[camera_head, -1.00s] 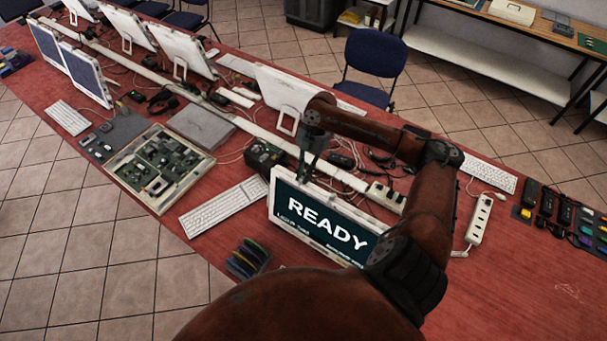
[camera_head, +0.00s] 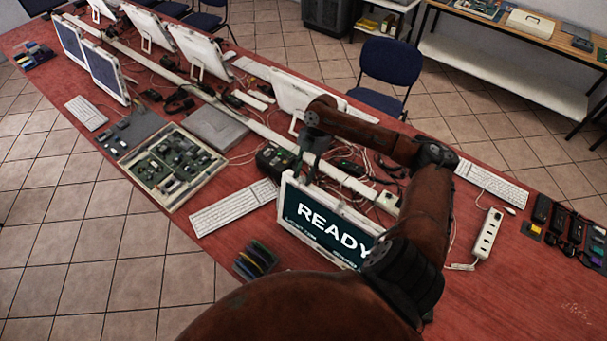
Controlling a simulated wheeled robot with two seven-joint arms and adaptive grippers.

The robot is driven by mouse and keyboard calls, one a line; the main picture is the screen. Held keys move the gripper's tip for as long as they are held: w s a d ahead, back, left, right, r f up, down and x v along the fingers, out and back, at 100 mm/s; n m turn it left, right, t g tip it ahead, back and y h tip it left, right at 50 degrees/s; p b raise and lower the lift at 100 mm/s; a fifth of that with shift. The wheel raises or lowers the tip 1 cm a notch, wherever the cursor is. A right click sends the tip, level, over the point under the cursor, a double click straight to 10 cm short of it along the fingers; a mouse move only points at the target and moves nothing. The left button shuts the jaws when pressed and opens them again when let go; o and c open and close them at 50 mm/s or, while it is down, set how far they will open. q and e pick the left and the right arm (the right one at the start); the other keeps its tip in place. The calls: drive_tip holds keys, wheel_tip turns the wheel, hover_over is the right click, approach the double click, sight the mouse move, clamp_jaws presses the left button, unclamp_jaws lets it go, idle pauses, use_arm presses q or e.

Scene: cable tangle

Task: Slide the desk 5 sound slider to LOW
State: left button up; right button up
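A screen (camera_head: 322,217) reading READY stands tilted on the red table in front of my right arm. A dark box (camera_head: 274,162) with small green and light parts sits just left of the screen's top corner. My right gripper (camera_head: 310,172) points down behind the screen's top edge, beside the dark box. Its fingertips are partly hidden by the screen, and I cannot tell whether they touch anything. No sound slider or LOW mark is clear enough to pick out, and no desk number is readable. My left gripper is not in view.
A white keyboard (camera_head: 234,207) and a tray of parts (camera_head: 174,167) lie left of the screen. A white power strip (camera_head: 488,233) lies to the right. Cables and a long pale rail (camera_head: 262,131) run behind. A blue chair (camera_head: 386,73) stands beyond the table.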

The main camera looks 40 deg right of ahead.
drive_tip(key=v, duration=1.2)
drive_tip(key=x, duration=1.2)
drive_tip(key=shift+s, duration=0.2)
